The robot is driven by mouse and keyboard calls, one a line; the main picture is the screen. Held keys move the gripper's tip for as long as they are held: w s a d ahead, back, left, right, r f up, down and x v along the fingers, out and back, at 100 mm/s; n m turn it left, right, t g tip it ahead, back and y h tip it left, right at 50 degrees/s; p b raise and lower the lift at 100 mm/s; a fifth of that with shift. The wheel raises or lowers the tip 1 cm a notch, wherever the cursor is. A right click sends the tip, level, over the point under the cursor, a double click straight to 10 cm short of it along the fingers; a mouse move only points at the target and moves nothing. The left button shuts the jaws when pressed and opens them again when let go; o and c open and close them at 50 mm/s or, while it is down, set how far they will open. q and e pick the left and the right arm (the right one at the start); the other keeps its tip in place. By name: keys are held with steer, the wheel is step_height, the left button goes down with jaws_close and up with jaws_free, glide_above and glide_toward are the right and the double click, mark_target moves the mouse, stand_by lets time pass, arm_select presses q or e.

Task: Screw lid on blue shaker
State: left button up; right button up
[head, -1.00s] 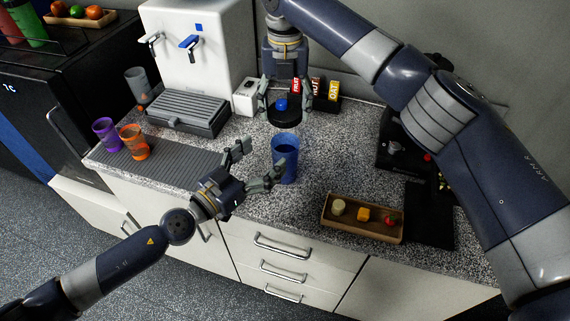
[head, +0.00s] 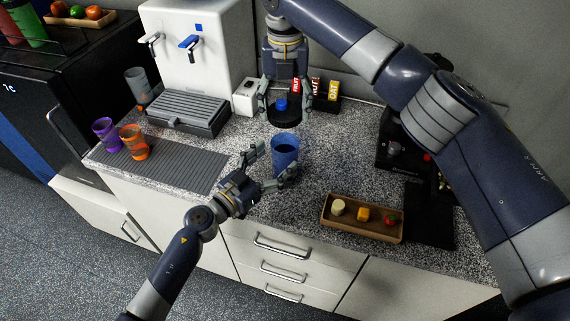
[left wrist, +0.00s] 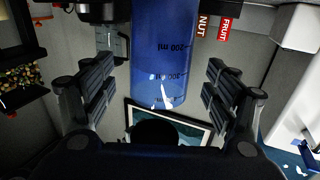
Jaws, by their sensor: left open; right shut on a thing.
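The blue shaker (head: 285,147) stands upright on the speckled counter, its top uncovered. It fills the upper middle of the left wrist view (left wrist: 165,50), with its volume marks showing. My left gripper (head: 272,162) is open, its fingers spread on either side of the shaker; in the left wrist view the fingers (left wrist: 162,88) are clear of its wall. My right gripper (head: 283,100) points down above the shaker and is shut on the black lid (head: 284,115) with a blue cap. The lid is held above the shaker's rim, apart from it.
A tray with food pieces (head: 362,226) lies to the right. Purple (head: 107,134) and orange (head: 134,141) shakers stand on a ribbed mat at the left. A white water dispenser (head: 200,70) and bar boxes (head: 326,88) stand behind.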

arm_select(q)
steer(key=shift+x, duration=1.1)
steer(key=shift+w+d, duration=0.15)
steer(key=shift+d, duration=0.05)
steer(key=c, duration=1.6)
arm_select(e)
steer(key=shift+f, duration=2.5)
steer(key=shift+f, duration=0.85)
steer(key=shift+f, duration=0.55)
